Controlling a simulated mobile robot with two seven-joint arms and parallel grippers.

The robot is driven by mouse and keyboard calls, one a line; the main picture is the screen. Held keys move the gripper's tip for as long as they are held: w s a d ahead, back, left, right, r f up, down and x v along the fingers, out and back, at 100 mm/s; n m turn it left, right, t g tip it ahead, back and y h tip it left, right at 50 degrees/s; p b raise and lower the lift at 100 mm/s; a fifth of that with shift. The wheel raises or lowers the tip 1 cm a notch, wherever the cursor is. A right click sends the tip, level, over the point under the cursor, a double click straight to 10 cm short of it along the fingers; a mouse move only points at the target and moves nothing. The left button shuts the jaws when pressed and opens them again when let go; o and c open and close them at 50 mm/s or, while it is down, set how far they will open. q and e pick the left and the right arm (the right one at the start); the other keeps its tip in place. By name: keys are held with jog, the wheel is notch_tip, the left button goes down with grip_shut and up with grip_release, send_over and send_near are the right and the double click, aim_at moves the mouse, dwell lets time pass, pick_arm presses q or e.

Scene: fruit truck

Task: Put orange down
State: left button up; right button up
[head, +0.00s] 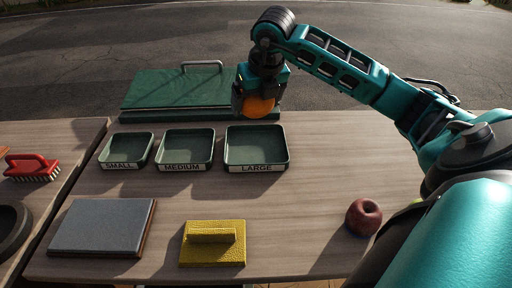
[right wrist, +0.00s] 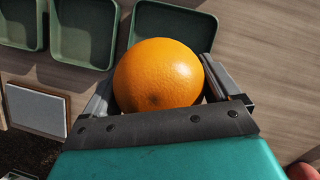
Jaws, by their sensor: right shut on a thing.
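The orange (head: 258,107) is held in my right gripper (head: 256,98), above the table near the back of the large tray. In the right wrist view the orange (right wrist: 158,75) sits between the two fingers, and it covers part of a green tray behind it. Three green trays stand in a row, labelled small (head: 125,165), medium (head: 184,167) and large (head: 256,168). All three look empty. My left gripper is not in view.
A green lidded box (head: 165,92) stands behind the trays. A red apple (head: 363,216), a yellow block with a handle (head: 213,243) and a grey slab (head: 102,227) lie on the table. A red brush (head: 33,168) is at the left. The table's middle is clear.

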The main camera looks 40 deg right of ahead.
aim_at(254, 153)
notch_tip(254, 153, down, 13)
jog(key=shift+f+b, duration=0.2)
jog(key=shift+b, duration=0.3)
jog(key=shift+f, duration=0.15)
jog(key=o, duration=1.1)
jog(key=shift+s+r, duration=0.1)
jog(key=shift+r, duration=0.45)
jog(key=p+v, duration=0.1)
jog(key=v, duration=1)
jog(key=shift+s+a, duration=0.1)
jog(key=shift+s, duration=0.05)
